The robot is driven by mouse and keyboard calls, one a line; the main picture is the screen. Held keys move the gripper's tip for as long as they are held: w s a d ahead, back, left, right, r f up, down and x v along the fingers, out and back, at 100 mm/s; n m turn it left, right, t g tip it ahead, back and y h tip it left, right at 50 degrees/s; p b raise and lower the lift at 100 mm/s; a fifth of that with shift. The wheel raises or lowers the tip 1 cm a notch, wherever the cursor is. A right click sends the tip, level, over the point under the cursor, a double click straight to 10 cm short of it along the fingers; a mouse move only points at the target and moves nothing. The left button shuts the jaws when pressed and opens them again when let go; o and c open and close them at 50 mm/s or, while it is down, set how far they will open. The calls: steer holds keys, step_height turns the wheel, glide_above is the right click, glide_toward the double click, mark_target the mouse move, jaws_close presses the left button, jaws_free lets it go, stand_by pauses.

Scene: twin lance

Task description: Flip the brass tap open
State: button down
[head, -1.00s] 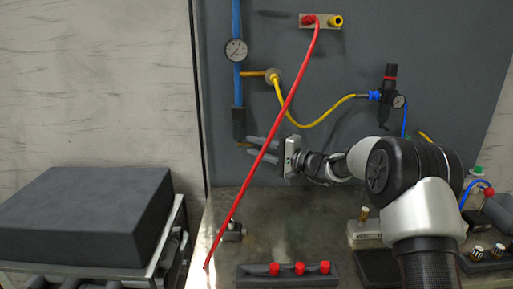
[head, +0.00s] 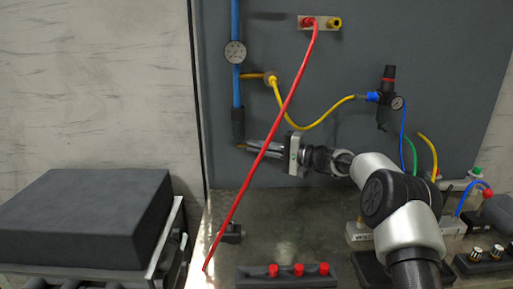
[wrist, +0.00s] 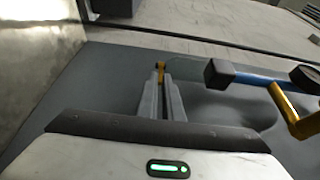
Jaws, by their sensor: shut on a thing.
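The brass tap (head: 242,146) sits at the lower end of the dark fitting (head: 238,123) under the blue pipe. In the wrist view the small brass tap (wrist: 160,66) shows at the tips of my fingers. My gripper (head: 251,148) reaches in from the right, its fingers close together and shut on the tap. The same gripper (wrist: 162,80) points away from the camera in the wrist view. Most of the tap is hidden by the fingertips, so I cannot tell how far its handle is turned.
A red hose (head: 262,150) hangs diagonally in front of my gripper in the head view. A gauge (head: 236,51) and a yellow hose (head: 293,115) are on the panel above. Red-capped parts (head: 299,269) stand on the bench below. A dark case (head: 88,215) stands at the left.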

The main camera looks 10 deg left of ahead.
steer(key=shift+w+a+r+g, duration=0.1)
steer(key=shift+r+g, duration=0.05)
steer(key=shift+g, duration=0.15)
steer(key=c, duration=1.9)
jaws_free()
steer(key=d, duration=0.5)
steer(key=s+d, duration=0.1)
steer(key=d, duration=0.5)
steer(key=s+d, duration=0.1)
steer(key=d, duration=0.5)
steer(key=shift+s+d+p, duration=0.1)
steer(key=shift+d+p, duration=0.1)
steer(key=shift+p, duration=0.15)
